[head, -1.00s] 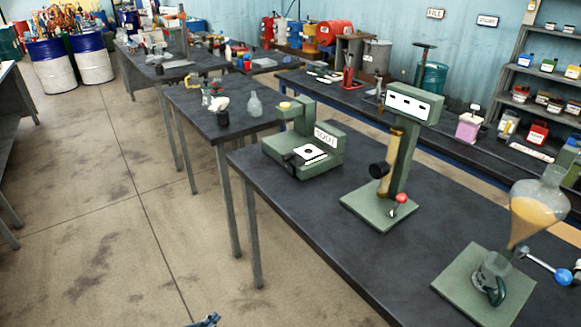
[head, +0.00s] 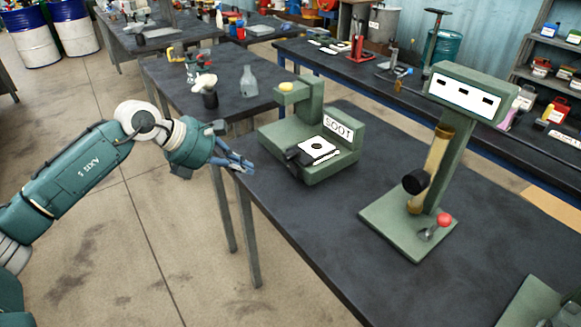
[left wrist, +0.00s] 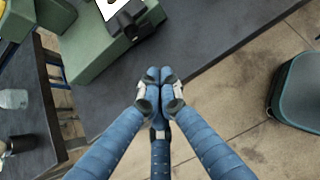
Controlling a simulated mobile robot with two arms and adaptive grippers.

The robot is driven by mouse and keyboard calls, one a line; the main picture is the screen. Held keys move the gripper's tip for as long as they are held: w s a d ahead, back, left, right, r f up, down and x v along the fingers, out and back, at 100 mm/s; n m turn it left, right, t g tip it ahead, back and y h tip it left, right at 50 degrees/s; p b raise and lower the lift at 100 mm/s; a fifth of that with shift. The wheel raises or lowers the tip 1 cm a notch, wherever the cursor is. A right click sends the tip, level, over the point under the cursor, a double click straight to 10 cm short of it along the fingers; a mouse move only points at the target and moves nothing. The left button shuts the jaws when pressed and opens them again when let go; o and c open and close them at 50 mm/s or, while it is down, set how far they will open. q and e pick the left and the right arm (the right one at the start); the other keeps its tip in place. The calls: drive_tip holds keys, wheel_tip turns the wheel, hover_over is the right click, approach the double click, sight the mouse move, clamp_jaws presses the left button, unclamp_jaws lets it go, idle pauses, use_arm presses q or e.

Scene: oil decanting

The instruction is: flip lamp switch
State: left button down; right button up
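A green stand (head: 468,95) with a slotted white panel holds an amber tube (head: 430,165) and a black knob (head: 415,182). At its base a small lever switch with a red ball tip (head: 444,220) stands up. A green device marked "SOOT" (head: 339,132) sits to its left, with a white plate and a black part in front. My left gripper (head: 240,163) is at the table's left edge, beside the SOOT device and apart from it. In the left wrist view its blue fingertips (left wrist: 160,76) are together with nothing between them. My right gripper is out of view.
The dark table (head: 310,225) is clear between the SOOT device and the green stand. Another green base (head: 530,303) shows at the table's lower right. A second table (head: 220,100) behind holds a glass flask (head: 249,82).

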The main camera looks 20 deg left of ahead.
sight(297, 180)
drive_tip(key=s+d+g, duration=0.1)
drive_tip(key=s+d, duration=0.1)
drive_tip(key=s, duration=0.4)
use_arm(q)
drive_tip(key=p+x, duration=0.2)
drive_tip(key=x, duration=0.3)
drive_tip(key=shift+w+d+f, duration=0.1)
drive_tip(key=shift+d+f, duration=0.05)
drive_tip(key=shift+d, duration=0.2)
drive_tip(key=p+x, duration=0.1)
drive_tip(key=x, duration=0.2)
drive_tip(key=shift+w+d+f, duration=0.15)
drive_tip(key=shift+w+f, duration=0.1)
drive_tip(key=shift+f, duration=0.05)
drive_tip(key=shift+w+d+f+p, duration=0.2)
drive_tip(key=shift+w+d+p, duration=0.55)
drive_tip(key=shift+w+d, duration=0.45)
drive_tip(key=shift+w+d+f, duration=0.1)
drive_tip(key=shift+w+d, duration=0.2)
drive_tip(key=shift+w, duration=0.05)
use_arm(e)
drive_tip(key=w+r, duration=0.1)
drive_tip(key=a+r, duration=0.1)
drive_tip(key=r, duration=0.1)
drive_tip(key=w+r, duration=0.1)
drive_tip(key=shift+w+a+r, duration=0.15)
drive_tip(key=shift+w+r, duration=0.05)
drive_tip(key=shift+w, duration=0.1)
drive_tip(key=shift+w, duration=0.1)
